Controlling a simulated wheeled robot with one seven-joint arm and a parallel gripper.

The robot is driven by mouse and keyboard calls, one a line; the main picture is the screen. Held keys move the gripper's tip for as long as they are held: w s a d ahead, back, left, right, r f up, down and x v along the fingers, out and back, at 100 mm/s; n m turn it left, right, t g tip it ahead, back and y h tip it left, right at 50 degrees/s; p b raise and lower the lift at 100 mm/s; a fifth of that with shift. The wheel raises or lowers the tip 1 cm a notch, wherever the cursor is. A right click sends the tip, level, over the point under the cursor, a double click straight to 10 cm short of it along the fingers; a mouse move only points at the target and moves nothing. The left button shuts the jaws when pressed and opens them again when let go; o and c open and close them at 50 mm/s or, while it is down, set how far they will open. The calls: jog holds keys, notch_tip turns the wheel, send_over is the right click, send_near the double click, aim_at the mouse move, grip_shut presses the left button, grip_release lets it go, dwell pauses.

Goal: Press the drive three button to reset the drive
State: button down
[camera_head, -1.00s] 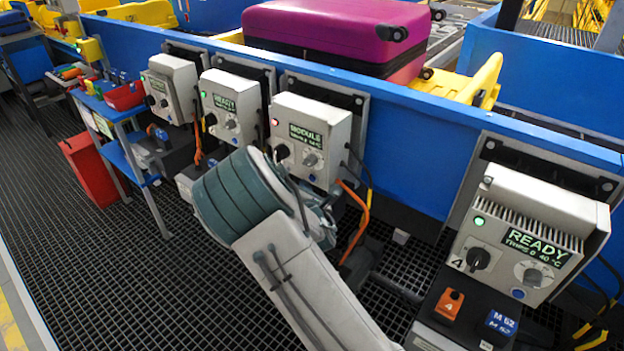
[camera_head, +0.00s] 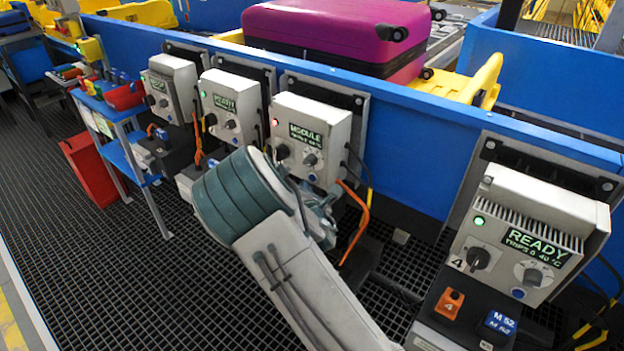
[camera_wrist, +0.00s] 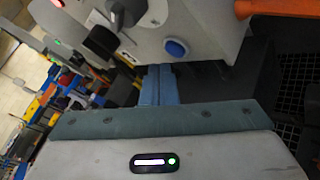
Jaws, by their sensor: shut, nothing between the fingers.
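The drive three unit (camera_head: 312,137) is a pale box on the blue conveyor side, third from the left in the head view. It shows a red lamp (camera_head: 277,122), a display reading MODULE and dark knobs.
Drive four (camera_head: 530,235) stands at right with a green lamp and READY display. Two similar units (camera_head: 230,105) stand to the left. An orange cable (camera_head: 355,222) hangs beside drive three. A purple suitcase (camera_head: 335,30) lies on the conveyor. Dark grating floor is open at left.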

dwell(0.4)
jog(key=shift+w+d, duration=0.25)
jog(key=shift+w, duration=0.1)
jog(key=shift+w+d+b, duration=0.25)
jog(key=shift+w+b, duration=0.05)
jog(key=shift+w, duration=0.05)
dwell(0.6)
dwell(0.4)
jog(key=shift+s+a, duration=0.5)
jog(key=shift+s, duration=0.2)
jog(key=shift+s+a, duration=0.8)
jog(key=shift+s, duration=0.2)
jog(key=shift+s+a, duration=0.75)
jog(key=shift+s, duration=0.2)
